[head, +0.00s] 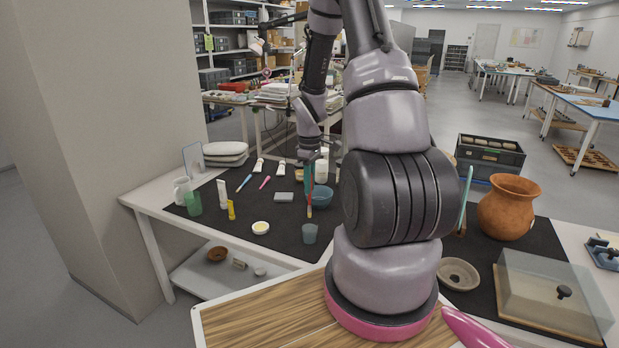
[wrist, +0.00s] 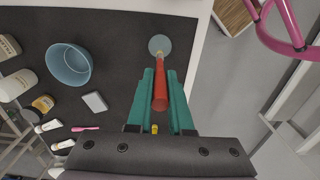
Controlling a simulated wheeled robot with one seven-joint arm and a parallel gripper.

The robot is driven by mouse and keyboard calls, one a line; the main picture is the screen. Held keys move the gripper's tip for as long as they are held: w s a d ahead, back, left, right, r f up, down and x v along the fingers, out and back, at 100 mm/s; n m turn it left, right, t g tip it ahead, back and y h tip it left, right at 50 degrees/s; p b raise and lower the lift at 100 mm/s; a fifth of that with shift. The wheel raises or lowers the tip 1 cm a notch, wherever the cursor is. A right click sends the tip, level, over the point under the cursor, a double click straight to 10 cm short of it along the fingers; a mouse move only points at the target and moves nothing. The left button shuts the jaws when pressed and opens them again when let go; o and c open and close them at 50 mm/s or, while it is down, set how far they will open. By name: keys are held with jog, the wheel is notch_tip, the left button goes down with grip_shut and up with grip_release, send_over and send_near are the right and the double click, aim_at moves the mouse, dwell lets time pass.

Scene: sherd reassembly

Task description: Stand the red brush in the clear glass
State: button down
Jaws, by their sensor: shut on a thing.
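The red brush (head: 309,207) hangs roughly upright below my gripper (head: 308,178). My gripper's teal fingers are shut on it, and it also shows between them in the wrist view (wrist: 160,92). The clear glass (head: 310,236) stands on the dark mat near the table's front edge. In the head view the brush's lower end is just above the glass rim. In the wrist view the far end of the brush overlaps the glass (wrist: 155,42). The brush's tip is too small to make out clearly.
A blue bowl (head: 322,198) stands behind the glass, with a grey block (head: 284,197) left of it. A shallow white dish with yellow contents (head: 261,228) lies to the left. Mat around the clear glass is bare.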

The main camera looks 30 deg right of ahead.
jog(key=shift+f, duration=3.2)
jog(key=c, duration=0.7)
grip_release()
jog(key=shift+c, duration=0.2)
notch_tip(320, 180, up, 11)
jog(key=shift+f, duration=0.1)
